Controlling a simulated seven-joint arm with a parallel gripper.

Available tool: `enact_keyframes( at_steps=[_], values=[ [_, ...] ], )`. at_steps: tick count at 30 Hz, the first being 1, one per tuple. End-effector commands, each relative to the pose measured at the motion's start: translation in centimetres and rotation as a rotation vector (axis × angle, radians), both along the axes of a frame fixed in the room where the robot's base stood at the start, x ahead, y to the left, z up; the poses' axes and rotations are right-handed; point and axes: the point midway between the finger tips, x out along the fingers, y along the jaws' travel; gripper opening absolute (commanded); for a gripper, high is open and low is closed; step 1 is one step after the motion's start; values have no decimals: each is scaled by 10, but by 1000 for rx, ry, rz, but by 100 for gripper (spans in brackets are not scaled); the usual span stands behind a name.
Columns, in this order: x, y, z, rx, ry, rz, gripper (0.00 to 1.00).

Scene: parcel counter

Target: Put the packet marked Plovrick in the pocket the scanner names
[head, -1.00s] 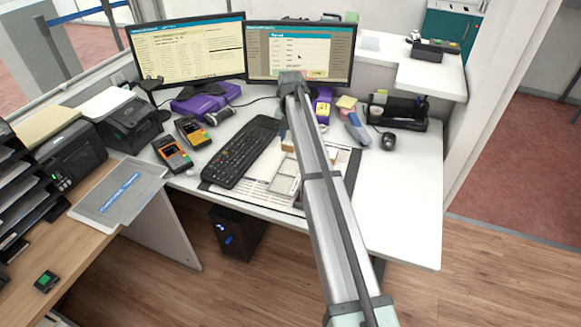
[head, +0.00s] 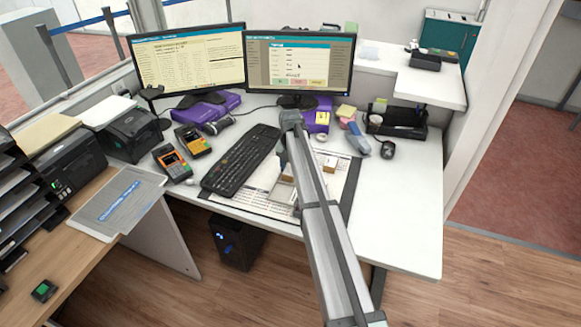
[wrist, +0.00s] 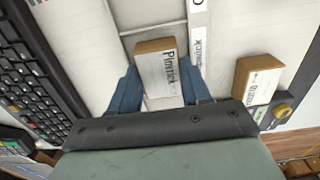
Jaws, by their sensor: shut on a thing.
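In the wrist view, the packet marked Plovrick (wrist: 157,68) is a small brown box with a white label. The two blue fingers of my gripper (wrist: 159,73) are shut on it, one on each side. A white tray with thin dividers (wrist: 122,35) and a label strip (wrist: 198,30) lies behind it; the strip's lettering is only partly readable. In the head view the tray (head: 284,192) is partly hidden by my arm, and the fingers are hidden.
A second brown box (wrist: 257,80) lies right of my gripper, its label unclear. The keyboard (head: 241,158) is left of the tray. The desk's front right is clear.

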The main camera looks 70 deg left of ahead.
Motion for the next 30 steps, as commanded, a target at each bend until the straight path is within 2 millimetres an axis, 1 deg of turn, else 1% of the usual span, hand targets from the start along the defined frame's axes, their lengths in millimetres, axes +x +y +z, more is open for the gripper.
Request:
enact_keyframes(
  at_steps=[10, 11, 18, 26, 30],
  values=[
    [0, 0, -3, 0, 0, 0, 14],
    [0, 0, -2, 0, 0, 0, 50],
    [0, 0, -2, 0, 0, 0, 73],
    [0, 0, -1, 0, 0, 0, 73],
    [0, 0, 8, 1, 0, 0, 73]
  ],
)
